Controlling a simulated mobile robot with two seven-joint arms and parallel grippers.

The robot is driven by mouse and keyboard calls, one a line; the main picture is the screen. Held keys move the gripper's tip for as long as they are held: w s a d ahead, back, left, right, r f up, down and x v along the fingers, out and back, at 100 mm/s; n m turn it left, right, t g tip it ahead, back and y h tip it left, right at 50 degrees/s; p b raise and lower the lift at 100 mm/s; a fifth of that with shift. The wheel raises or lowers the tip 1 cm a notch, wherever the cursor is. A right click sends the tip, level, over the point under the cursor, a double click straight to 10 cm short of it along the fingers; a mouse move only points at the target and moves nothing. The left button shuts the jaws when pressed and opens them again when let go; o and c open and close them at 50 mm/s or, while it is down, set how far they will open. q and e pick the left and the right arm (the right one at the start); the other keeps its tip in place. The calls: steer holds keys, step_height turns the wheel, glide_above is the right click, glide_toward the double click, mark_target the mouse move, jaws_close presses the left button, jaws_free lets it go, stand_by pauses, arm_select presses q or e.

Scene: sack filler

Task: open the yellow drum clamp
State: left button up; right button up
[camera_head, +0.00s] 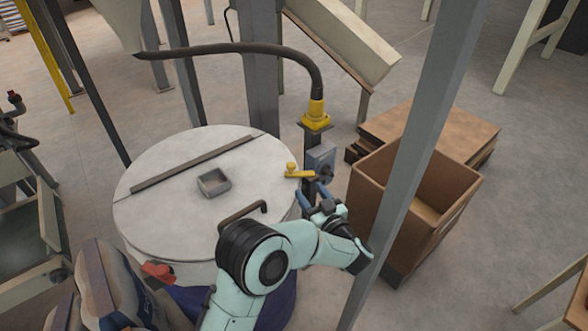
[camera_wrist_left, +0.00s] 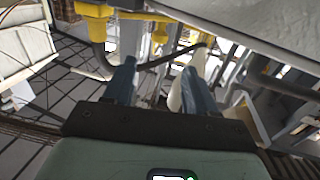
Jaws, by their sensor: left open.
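The yellow clamp (camera_head: 299,174) is a small lever with a round knob at the right rim of the large pale drum (camera_head: 215,150), beside a grey box on a post. In the left wrist view a yellow lever and block (camera_wrist_left: 97,22), seemingly the same clamp, show at the top left. My left gripper (camera_head: 315,196) is just below and right of the clamp, its blue fingers pointing toward it. The fingers are apart with nothing between them in the wrist view (camera_wrist_left: 161,88). I cannot tell whether they touch the clamp. My right gripper is not in view.
A dark hose ends in a yellow fitting (camera_head: 316,116) on the post above the clamp. A grey upright beam (camera_head: 415,150) stands right of my gripper, before an open cardboard box (camera_head: 382,190). Sacks (camera_head: 105,285) lie at the lower left.

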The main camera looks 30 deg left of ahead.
mark_target(293, 168)
arm_select(q)
steer(key=p+x, duration=0.2)
steer(key=x, duration=1.1)
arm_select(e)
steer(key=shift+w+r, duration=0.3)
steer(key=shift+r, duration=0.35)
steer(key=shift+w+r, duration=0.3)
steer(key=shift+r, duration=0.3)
arm_select(q)
jaws_close()
steer(key=shift+d+f, duration=0.1)
